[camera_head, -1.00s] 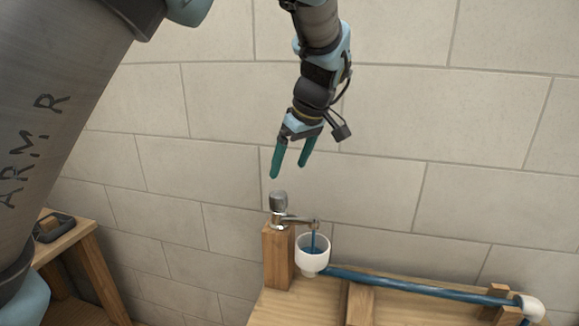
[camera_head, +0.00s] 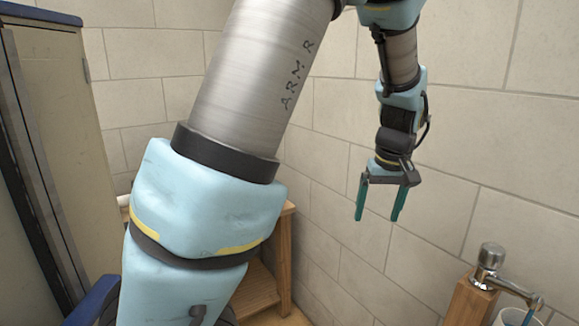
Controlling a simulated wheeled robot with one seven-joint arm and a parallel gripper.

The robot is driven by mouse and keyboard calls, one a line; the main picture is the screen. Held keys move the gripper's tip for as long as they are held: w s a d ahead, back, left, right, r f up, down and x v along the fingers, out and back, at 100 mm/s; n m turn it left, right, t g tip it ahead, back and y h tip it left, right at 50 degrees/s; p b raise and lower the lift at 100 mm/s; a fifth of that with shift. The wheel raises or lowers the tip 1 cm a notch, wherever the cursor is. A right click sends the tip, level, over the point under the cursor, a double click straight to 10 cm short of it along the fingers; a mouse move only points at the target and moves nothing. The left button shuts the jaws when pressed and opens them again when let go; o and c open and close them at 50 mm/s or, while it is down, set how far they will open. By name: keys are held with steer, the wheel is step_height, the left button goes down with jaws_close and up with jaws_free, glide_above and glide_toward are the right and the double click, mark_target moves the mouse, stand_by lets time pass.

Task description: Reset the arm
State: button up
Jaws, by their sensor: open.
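My gripper (camera_head: 379,205) hangs at the end of my arm in the right half of the head view. Its two teal fingers point down and are spread apart, with nothing between them. It is up and to the left of the tap (camera_head: 491,262), clear of it, in front of the tiled wall. My arm's large link crosses the middle of the view and hides part of the room behind it.
The metal tap stands on a wooden post (camera_head: 468,302) at the lower right, with a white cup (camera_head: 516,318) under its spout, cut off by the frame. A wooden stand (camera_head: 282,262) is partly behind my arm. A tall cabinet (camera_head: 50,130) stands at the left.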

steer(key=s+a+f, duration=0.1)
steer(key=s+a, duration=0.1)
steer(key=a, duration=1.1)
steer(key=s+a+f+m, duration=0.1)
steer(key=s+a+f, duration=0.1)
steer(key=a, duration=1.1)
steer(key=shift+s+a+f+h, duration=0.3)
steer(key=shift+s+a, duration=0.05)
steer(key=shift+s, duration=0.5)
